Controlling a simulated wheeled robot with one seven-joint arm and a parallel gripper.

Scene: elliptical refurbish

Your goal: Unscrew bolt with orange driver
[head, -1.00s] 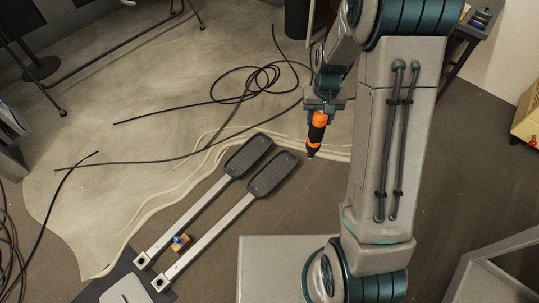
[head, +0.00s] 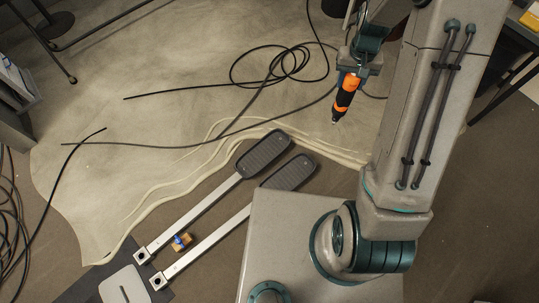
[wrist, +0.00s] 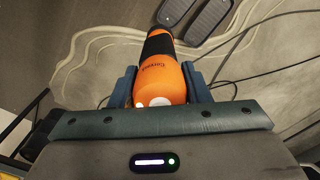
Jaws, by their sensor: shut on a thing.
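My gripper (head: 352,70) is shut on the orange driver (head: 346,92), which has a black front end and a thin tip pointing down. The driver is in the air, to the upper right of the two pedals. In the wrist view the driver (wrist: 162,78) lies between the two blue-grey fingers and points away from the camera. The elliptical's two pedal arms (head: 203,213) run down-left from dark footpads (head: 265,152), with square ends that have dark holes (head: 141,254). A small blue and orange-brown object (head: 181,241) sits between the arms. I cannot make out a bolt.
Black cables (head: 270,72) lie looped on the pale rug (head: 110,120). A grey shelf edge (head: 18,85) is at the left, and a table (head: 510,80) is at the upper right. A light grey panel (head: 125,285) lies by the arm ends. Bare rug lies below the driver.

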